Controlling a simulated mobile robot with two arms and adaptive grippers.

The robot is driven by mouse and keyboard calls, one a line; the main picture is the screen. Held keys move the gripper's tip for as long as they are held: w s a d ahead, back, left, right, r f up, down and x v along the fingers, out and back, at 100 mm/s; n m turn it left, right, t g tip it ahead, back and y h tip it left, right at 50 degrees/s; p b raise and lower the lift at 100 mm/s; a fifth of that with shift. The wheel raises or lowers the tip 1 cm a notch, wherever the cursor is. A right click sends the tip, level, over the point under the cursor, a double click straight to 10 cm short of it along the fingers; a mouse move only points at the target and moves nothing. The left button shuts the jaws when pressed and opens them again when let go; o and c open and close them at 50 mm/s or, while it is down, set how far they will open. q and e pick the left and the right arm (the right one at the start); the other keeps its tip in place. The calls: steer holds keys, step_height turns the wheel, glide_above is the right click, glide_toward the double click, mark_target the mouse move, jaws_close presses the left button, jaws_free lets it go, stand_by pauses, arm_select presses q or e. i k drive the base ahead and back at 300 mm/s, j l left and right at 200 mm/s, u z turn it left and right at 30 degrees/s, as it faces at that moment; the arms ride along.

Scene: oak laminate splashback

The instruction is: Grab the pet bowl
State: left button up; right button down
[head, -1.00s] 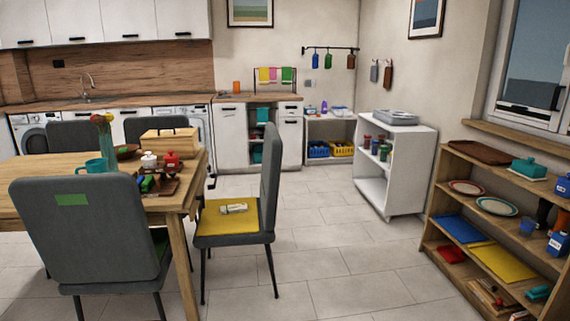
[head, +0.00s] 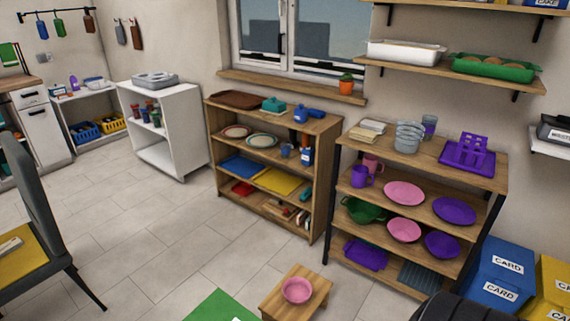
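A pink bowl (head: 297,290) stands upright on a low wooden stool (head: 284,312) on the floor at the bottom centre of the head view. It looks like the pet bowl, but I see no marking on it. A similar pink bowl (head: 404,230) stands on the middle shelf of the right wooden rack, beside a purple bowl (head: 442,245). Neither of my grippers is in view.
A green mat (head: 215,308) lies left of the stool. Two wooden racks (head: 330,205) line the wall behind it. Blue and yellow card bins (head: 497,262) stand at right. A dark rounded object (head: 455,308) fills the lower right edge. Tiled floor at left-centre is clear.

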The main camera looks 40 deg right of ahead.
mark_target(297, 290)
steer(key=z, duration=1.55)
